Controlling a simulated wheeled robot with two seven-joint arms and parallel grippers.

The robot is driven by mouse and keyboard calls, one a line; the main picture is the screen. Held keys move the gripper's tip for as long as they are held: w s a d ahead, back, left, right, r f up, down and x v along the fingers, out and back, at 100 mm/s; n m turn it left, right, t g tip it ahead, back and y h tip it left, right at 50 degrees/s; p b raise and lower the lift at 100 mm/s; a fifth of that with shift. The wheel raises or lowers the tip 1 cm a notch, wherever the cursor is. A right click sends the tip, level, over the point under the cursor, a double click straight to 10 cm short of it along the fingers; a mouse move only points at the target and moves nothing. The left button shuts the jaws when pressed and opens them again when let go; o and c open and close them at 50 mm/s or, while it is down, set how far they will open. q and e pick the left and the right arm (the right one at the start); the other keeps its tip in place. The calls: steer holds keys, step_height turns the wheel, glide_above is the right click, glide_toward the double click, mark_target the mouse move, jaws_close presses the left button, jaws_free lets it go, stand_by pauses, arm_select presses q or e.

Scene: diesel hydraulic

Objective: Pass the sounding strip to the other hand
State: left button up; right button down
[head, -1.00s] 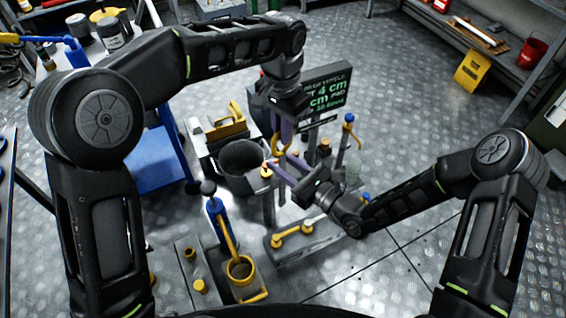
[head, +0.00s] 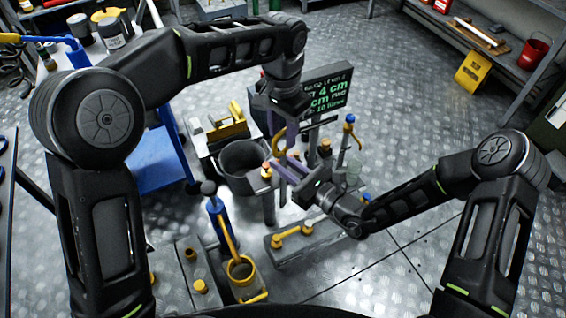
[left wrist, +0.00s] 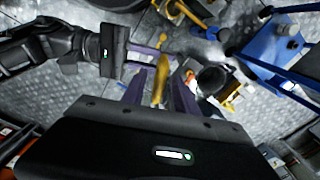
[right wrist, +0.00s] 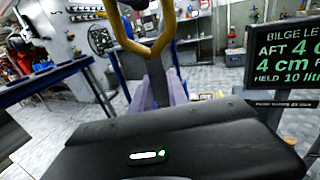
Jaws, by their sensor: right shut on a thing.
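The yellow sounding strip (left wrist: 159,76) is held in my right gripper (head: 277,163), over the gap in front of the black bucket. Its yellow loop (right wrist: 150,38) rises above the right fingers in the right wrist view. My left gripper (head: 286,132) is just above, pointing down, with its purple fingers beside the loop. In the left wrist view the left fingers (left wrist: 158,84) stand apart with the yellow strip between them; whether they touch it is unclear. The strip's lower part is hidden in the head view.
A dark bucket (head: 241,160) stands left of the grippers. A bilge level sign (head: 328,92) stands close behind them. Grey blocks with yellow fittings (head: 292,238) and a yellow cup (head: 240,268) are below.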

arm_select(q)
steer(key=w+d+r+m+t+h, duration=0.25)
steer(key=w+d+r, duration=0.2)
steer(key=r, duration=0.35)
steer(key=s+a+f+n+g+y, duration=0.1)
steer(key=s+a+f+n, duration=0.1)
steer(key=a+f, duration=0.45)
steer(key=s+a+f+n+g, duration=0.1)
steer(key=s+a+f+n, duration=0.15)
steer(key=a+f, duration=0.4)
steer(key=s+d+f+n+h, duration=0.1)
steer(key=s+f, duration=0.3)
steer(key=f, duration=0.4)
steer(key=s+d+f+n+h, duration=0.1)
steer(key=s+f, duration=0.3)
steer(key=f, duration=0.5)
steer(key=s+d+f+n, duration=0.1)
steer(key=s+f+n, duration=0.2)
steer(key=s+f, duration=0.2)
steer(key=s+f+n, duration=0.2)
steer(key=s+f, duration=0.4)
steer(key=s, duration=0.5)
steer(key=shift+s+d+f+n+h, duration=0.15)
steer(key=shift+d+f+n+h, duration=0.05)
steer(key=shift+d+n+h, duration=0.2)
